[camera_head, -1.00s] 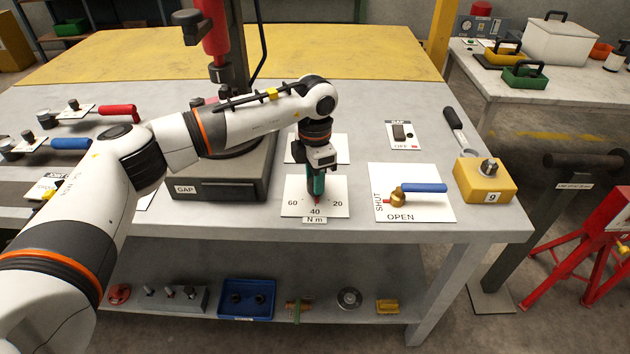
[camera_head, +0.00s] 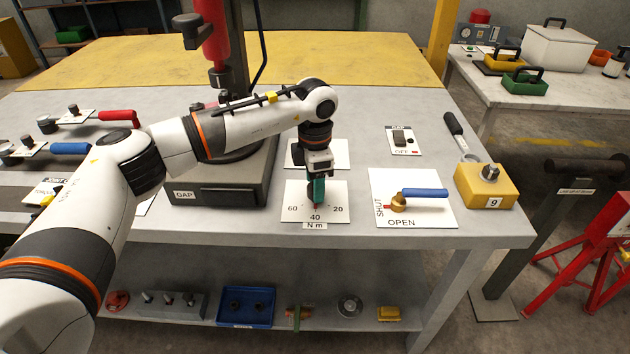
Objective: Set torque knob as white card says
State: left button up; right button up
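The torque dial plate (camera_head: 335,212) lies on the bench, marked 60, 40 and 20, with an "N m" label below. The 40 is at the front. My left gripper (camera_head: 316,199) points down over the middle of this plate, with green fingers at the knob's place. The fingers hide most of the knob. A small red mark (camera_head: 316,206) shows at their tips, toward 40. Whether the fingers are open or shut on the knob cannot be told. A white card (camera_head: 341,153) lies behind, mostly covered by my wrist, and its writing is hidden. My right gripper is not in view.
A dark press base (camera_head: 220,192) stands close on the left, beneath my arm.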

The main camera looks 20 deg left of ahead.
pick_arm(q)
notch_tip(320, 180, up, 12)
jog(key=b, duration=0.1)
dwell(0.6)
jog(key=shift+s+f, duration=0.15)
